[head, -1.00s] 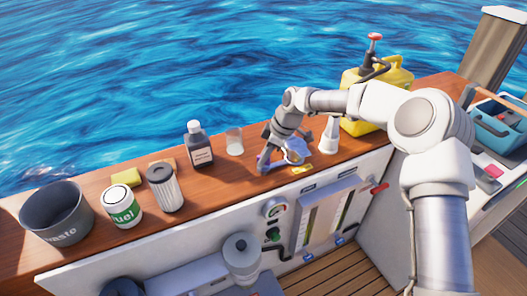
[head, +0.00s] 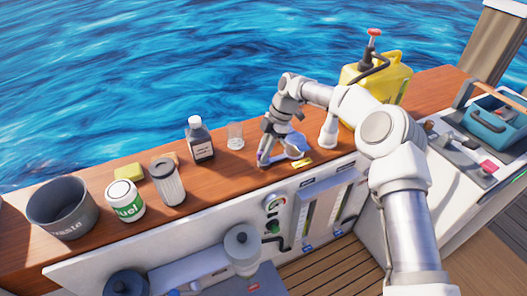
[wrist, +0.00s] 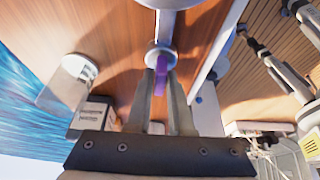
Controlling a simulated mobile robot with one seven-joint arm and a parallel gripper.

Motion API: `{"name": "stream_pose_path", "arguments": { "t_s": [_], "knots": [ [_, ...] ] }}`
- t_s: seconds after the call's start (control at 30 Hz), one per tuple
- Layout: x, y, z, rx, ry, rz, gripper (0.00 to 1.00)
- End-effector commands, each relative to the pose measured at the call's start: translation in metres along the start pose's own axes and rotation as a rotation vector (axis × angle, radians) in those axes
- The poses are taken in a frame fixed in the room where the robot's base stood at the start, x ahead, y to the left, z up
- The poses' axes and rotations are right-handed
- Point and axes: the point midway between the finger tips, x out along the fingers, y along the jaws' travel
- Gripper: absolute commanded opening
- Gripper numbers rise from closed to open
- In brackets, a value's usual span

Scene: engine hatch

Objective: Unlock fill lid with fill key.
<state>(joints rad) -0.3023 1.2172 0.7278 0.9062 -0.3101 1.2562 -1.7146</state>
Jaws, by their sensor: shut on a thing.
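My gripper (head: 261,160) points down at the counter's front edge, right of the dark bottle. In the wrist view, its fingers (wrist: 160,85) are shut on a narrow purple piece (wrist: 160,72), which appears to be the fill key. A round grey metal disc (wrist: 158,53) shows right at the fingertips; I cannot tell whether it is the fill lid or whether the key touches it. A bluish rounded thing (head: 296,146) stands just right of my gripper, and a small yellow piece (head: 302,162) lies in front of it. The key's lower end is hidden.
The wooden counter (head: 232,170) holds a waste bin (head: 62,210), fuel can (head: 125,201), filter (head: 168,182), dark bottle (head: 200,142) and clear glass (head: 236,137) to the left. A yellow jerrycan (head: 392,80) stands right, behind my arm. Gauges (head: 275,203) sit below the edge.

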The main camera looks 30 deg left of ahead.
Motion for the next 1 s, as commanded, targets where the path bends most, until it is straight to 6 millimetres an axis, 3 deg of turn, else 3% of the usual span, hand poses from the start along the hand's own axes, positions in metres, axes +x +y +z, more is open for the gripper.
{"name": "stream_pose_path", "arguments": {
  "t_s": [0.47,0.5,0.63,1.0],
  "knots": [
    [0.0002,-0.0004,0.0013,-0.01,-0.002,-0.006,0.0],
    [0.0002,-0.0004,0.0013,-0.01,-0.002,-0.006,0.25],
    [0.0001,-0.0003,0.001,-0.01,-0.002,-0.005,0.47],
    [-0.0054,0.0003,0.0004,-0.01,-0.001,-0.003,0.47]
  ]
}}
